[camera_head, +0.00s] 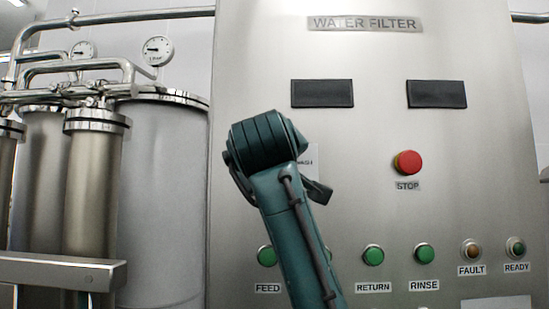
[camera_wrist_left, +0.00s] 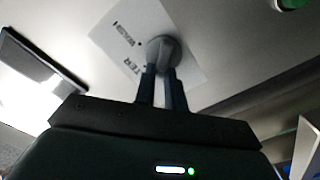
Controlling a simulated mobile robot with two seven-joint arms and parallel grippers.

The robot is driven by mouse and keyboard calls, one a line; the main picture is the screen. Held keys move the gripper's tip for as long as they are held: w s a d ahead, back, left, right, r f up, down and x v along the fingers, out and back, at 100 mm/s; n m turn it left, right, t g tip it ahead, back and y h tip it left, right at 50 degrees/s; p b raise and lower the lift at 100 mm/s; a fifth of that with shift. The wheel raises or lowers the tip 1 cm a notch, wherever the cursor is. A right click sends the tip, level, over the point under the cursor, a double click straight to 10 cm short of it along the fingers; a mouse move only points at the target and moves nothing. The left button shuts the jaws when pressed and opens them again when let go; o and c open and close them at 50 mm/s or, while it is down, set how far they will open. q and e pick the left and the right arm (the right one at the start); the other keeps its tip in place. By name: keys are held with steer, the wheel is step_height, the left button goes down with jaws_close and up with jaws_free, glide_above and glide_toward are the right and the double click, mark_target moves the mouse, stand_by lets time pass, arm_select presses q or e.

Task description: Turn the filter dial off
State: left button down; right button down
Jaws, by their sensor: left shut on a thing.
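The filter dial (camera_wrist_left: 164,47) is a grey round knob on a white label plate (camera_wrist_left: 125,38) in the left wrist view. Parts of the words on the plate show turned sideways. My left gripper (camera_wrist_left: 161,72) has its two dark fingers close together, shut on the dial. The fingers cover part of it, so I cannot tell which setting it points to. In the head view my left arm hides the dial, and only a strip of its label plate (camera_head: 314,158) shows. My right gripper is in neither view.
The steel water filter cabinet (camera_head: 365,120) has two dark displays (camera_head: 322,93), (camera_head: 436,94) and a red stop button (camera_head: 407,163). Several green buttons, such as return (camera_head: 373,255) and rinse (camera_head: 424,253), and an amber fault light (camera_head: 471,250) sit low. Tanks (camera_head: 160,190) stand at left.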

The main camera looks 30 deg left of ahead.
arm_select(q)
steer(key=shift+s+a+f+n+p, duration=0.1)
steer(key=shift+n+p, duration=0.15)
steer(key=shift+n, duration=0.7)
steer(key=shift+a+f+n+p, duration=0.1)
steer(key=shift+n+p, duration=0.15)
steer(key=shift+n, duration=0.7)
steer(key=c, duration=1.5)
jaws_free()
steer(key=shift+o, duration=0.2)
steer(key=b+v, duration=0.2)
steer(key=v, duration=1.1)
steer(key=shift+d, duration=0.15)
steer(key=shift+f, duration=0.1)
